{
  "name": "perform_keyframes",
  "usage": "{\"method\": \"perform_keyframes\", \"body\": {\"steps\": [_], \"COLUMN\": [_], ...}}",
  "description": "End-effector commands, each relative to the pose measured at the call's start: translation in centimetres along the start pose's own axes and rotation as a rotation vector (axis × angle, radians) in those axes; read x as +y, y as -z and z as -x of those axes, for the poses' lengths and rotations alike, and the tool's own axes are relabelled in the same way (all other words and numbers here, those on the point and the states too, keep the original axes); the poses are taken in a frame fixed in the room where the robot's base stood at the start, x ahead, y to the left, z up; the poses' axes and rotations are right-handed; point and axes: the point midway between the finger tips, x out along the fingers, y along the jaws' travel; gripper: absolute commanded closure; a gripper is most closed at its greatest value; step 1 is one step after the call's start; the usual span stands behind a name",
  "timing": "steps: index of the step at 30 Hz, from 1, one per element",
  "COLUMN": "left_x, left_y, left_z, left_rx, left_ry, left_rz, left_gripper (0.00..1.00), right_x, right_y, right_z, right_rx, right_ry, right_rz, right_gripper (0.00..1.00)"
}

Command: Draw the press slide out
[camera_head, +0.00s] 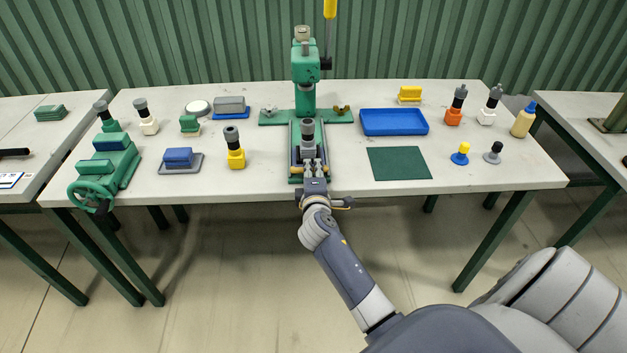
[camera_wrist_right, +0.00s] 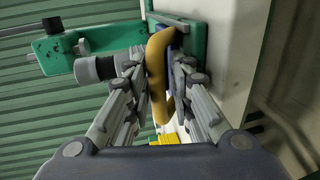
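The green press (camera_head: 305,75) stands at the middle of the table. Its slide (camera_head: 295,150) lies low at the front of the press, with a grey cylinder with a dark base (camera_head: 308,132) standing on it. A yellow handle (camera_head: 326,169) runs across the slide's front end. My right gripper (camera_head: 312,165) reaches in from the front. In the right wrist view its fingers sit on both sides of the yellow handle (camera_wrist_right: 158,75) and look closed on it. The fingers hide part of the handle. My left gripper is not in view.
A blue tray (camera_head: 394,133) and a green mat (camera_head: 399,163) lie right of the press. A yellow-based cylinder (camera_head: 235,158) and a blue block on a grey plate (camera_head: 180,160) stand left. A green vise (camera_head: 107,167) is at the left end. The table's front edge is below my gripper.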

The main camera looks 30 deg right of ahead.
Motion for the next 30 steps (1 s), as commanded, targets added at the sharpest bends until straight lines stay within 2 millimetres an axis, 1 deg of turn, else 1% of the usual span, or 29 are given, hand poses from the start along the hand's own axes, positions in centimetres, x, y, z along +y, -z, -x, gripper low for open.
{"method": "perform_keyframes", "body": {"steps": [5,12,15,18,23,30], "left_x": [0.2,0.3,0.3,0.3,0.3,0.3], "left_y": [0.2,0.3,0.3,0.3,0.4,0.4], "left_z": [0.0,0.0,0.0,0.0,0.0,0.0], "left_rx": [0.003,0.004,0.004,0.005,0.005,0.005], "left_ry": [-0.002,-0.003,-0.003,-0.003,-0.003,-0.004], "left_rz": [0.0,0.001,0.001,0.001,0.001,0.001], "left_gripper": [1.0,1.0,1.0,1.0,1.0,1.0], "right_x": [-0.2,-0.2,-0.2,-0.2,-0.2,-0.1], "right_y": [0.1,0.1,0.0,0.1,0.0,0.1], "right_z": [2.7,7.9,9.6,10.8,11.8,11.8], "right_rx": [0.002,0.002,0.0,0.001,0.0,0.0], "right_ry": [0.003,0.005,0.004,0.005,0.004,0.003], "right_rz": [-0.001,-0.001,-0.001,-0.001,0.0,0.0], "right_gripper": [0.79,0.79,0.79,0.79,0.79,0.79]}}
